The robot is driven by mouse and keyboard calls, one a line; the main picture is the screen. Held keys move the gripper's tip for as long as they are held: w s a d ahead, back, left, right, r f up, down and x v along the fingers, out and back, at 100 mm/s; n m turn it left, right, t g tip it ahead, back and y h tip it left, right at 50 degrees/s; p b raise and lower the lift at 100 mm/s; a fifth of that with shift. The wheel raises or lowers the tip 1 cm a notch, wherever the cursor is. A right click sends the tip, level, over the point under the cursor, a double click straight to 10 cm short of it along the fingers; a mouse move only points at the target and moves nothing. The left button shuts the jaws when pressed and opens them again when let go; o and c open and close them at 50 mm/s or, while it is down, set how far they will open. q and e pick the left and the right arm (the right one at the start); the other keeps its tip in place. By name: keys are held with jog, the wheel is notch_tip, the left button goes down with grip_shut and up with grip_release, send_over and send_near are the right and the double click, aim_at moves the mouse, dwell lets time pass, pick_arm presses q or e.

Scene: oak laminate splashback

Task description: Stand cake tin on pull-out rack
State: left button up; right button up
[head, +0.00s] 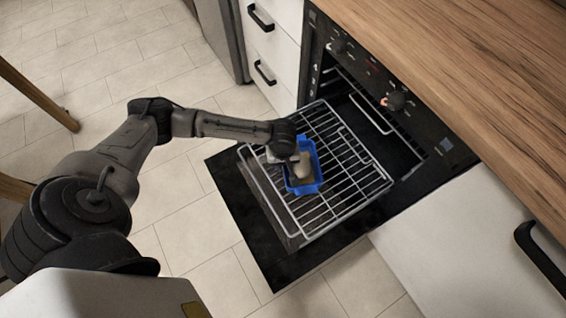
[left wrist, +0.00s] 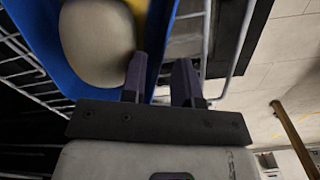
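The cake tin (head: 317,184) is blue, with a pale rounded thing (head: 302,165) inside. It appears to rest upright on the wire pull-out rack (head: 350,190), near the rack's left side. In the left wrist view, the tin's blue wall (left wrist: 163,30) runs between my two fingers (left wrist: 160,82). A gap shows between the wall and the right finger, so the fingers look open astride the wall. The tin's underside is hidden. My right gripper is not in view.
The rack extends out of the open oven (head: 385,125) above its lowered black door (head: 262,235). A wooden worktop (head: 470,70) overhangs on the right. White drawers (head: 275,40) stand behind. The rack's right part is bare, and tiled floor lies left.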

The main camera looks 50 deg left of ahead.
pick_arm(q)
notch_tip(320, 180, up, 10)
jog(key=p, duration=0.6)
jog(key=s+d+f+m+t+h, duration=0.1)
jog(key=s+d+m, duration=0.3)
jog(key=d, duration=0.3)
jog(key=s+d+f+m+t+h, duration=0.1)
jog(key=s+d+m+h, duration=0.1)
jog(key=s+d+m, duration=0.4)
jog(key=s+a+r+m+y, duration=0.1)
jog(key=s+m, duration=0.1)
jog(key=s, duration=0.2)
jog(key=s+a+r+m+t+y, duration=0.1)
jog(key=s, duration=0.4)
jog(key=shift+s+a+r+m+t+y, duration=0.25)
jog(key=shift+a+r+m+t+y, duration=0.05)
jog(key=shift+a+r+m+y, duration=0.1)
jog(key=shift+f, duration=0.1)
notch_tip(320, 180, down, 18)
jog(key=b, duration=1.8)
